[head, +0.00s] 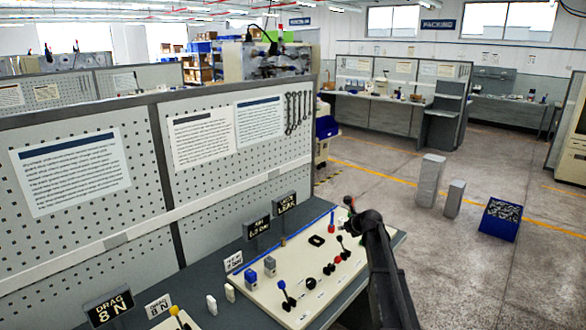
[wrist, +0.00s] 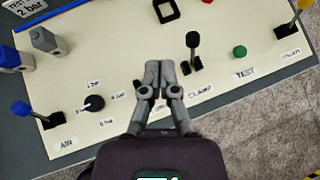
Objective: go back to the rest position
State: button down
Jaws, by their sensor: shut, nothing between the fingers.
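My gripper (wrist: 158,72) is shut and empty in the wrist view, its fingertips together above the cream control panel (wrist: 120,55). The fingers point between a black knob (wrist: 94,103) and a black-handled lever (wrist: 192,48) by the CLAMP label. They look apart from both, though the height is hard to tell. In the head view my dark arm rises at the right end of the panel (head: 290,310) and hides part of it. The fingers cannot be made out there.
A blue-handled lever (wrist: 22,110), a green button (wrist: 240,52), a yellow-handled lever (wrist: 303,6) and a black square frame (wrist: 165,10) are on the panel. A pegboard (head: 110,230) rises behind. Open floor with a blue crate (head: 487,226) lies right.

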jog(key=s+a+f+n+g+h, duration=0.1)
jog(key=s+a+f+n+g, duration=0.1)
jog(key=s+n, duration=0.8)
jog(key=s+a+f+n+g+h, duration=0.1)
jog(key=s+n+g, duration=0.3)
jog(key=s+n, duration=0.6)
jog(key=s+a+f+n+g+h, duration=0.2)
jog(key=s+n, duration=0.8)
jog(key=s, duration=1.1)
notch_tip(320, 180, down, 2)
jog(key=shift+s+a+n+g, duration=0.15)
jog(key=shift+a+n+g, duration=0.15)
jog(key=shift+a+g, duration=0.4)
